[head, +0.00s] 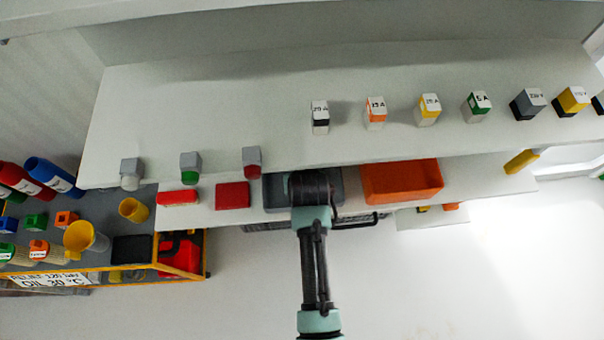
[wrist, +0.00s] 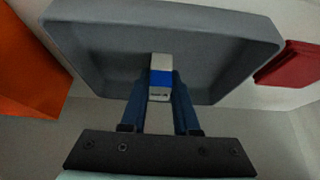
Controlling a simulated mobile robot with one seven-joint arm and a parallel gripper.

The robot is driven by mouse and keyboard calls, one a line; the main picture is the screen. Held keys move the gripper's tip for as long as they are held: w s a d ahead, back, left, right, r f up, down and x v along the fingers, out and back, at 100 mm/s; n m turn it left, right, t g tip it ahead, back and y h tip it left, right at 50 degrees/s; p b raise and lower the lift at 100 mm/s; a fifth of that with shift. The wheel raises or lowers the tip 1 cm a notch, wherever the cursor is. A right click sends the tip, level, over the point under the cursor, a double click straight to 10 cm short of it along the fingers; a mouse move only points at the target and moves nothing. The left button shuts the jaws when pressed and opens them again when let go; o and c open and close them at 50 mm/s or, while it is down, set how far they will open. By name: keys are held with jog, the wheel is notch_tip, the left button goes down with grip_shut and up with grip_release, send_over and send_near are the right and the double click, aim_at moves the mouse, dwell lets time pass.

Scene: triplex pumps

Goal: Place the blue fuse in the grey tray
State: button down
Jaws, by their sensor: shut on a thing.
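The blue fuse (wrist: 161,78), a small white block with a blue band, shows in the wrist view between the fingers of my gripper (wrist: 160,88). The gripper is shut on it. The grey tray (wrist: 85,35) lies behind the fuse in that view, and the fuse overlaps its inside. I cannot tell whether the fuse touches the tray floor. In the head view the grey tray (head: 353,185) sits on the lower shelf, partly hidden by my gripper (head: 310,180). The fuse is hidden there.
An orange tray (head: 402,182) stands right of the grey tray, and a red box (head: 232,195) stands to its left. Several labelled fuses (head: 376,112) stand on the shelf above, with grey-topped buttons (head: 191,165) at its left. A dark bench (head: 100,215) with bottles and cups is at far left.

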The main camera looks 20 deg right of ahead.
jog(key=shift+f, duration=0.2)
jog(key=c, duration=0.7)
grip_release()
jog(key=shift+o, duration=0.2)
jog(key=shift+r, duration=0.2)
jog(key=p+v, duration=0.1)
jog(key=v, duration=0.6)
jog(key=shift+s+r, duration=0.15)
jog(key=shift+r, duration=0.1)
